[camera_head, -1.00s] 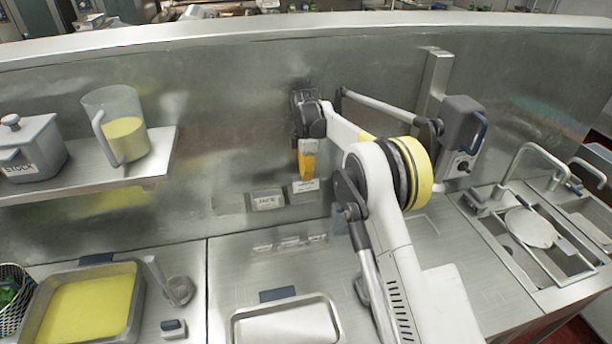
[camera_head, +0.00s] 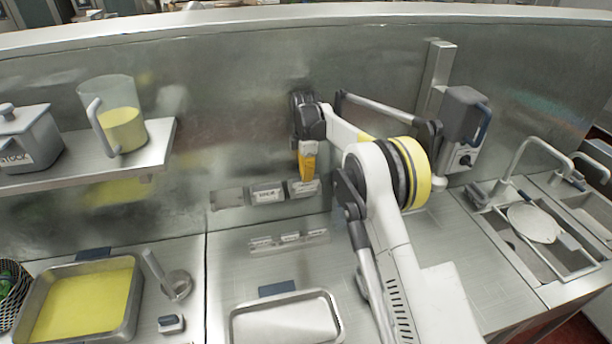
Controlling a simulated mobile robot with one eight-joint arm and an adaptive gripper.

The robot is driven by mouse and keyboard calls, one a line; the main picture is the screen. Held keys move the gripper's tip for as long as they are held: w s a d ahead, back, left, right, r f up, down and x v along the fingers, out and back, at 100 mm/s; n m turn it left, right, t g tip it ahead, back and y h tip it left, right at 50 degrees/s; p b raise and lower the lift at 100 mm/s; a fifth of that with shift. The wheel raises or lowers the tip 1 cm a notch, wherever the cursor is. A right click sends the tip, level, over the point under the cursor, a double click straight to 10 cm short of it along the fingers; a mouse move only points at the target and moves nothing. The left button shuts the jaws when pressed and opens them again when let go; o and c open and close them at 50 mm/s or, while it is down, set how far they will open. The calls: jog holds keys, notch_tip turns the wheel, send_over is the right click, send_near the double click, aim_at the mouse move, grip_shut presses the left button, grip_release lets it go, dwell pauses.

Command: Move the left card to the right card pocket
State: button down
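A row of card pockets is on the steel back wall. The left pocket (camera_head: 228,198) looks empty, with no card label showing. A pale card with dark lettering (camera_head: 267,194) sits in the middle pocket. Another pale card (camera_head: 304,188) shows at the right pocket, directly below my gripper (camera_head: 307,172). My gripper points down, with its orange-yellow tip at or just above this card's upper edge. I cannot tell whether the tip touches or grips the card, as the fingers are seen edge-on and are too small.
A metal tray (camera_head: 285,320) lies on the counter below the pockets. A wall-mounted grey unit (camera_head: 463,125) and sink (camera_head: 545,245) are at right.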

jog(key=shift+f, duration=0.45)
jog(key=shift+f+b, duration=0.15)
jog(key=shift+b, duration=0.25)
jog(key=c, duration=1)
grip_release()
jog(key=shift+r+p, duration=1.6)
jog(key=shift+r, duration=1.95)
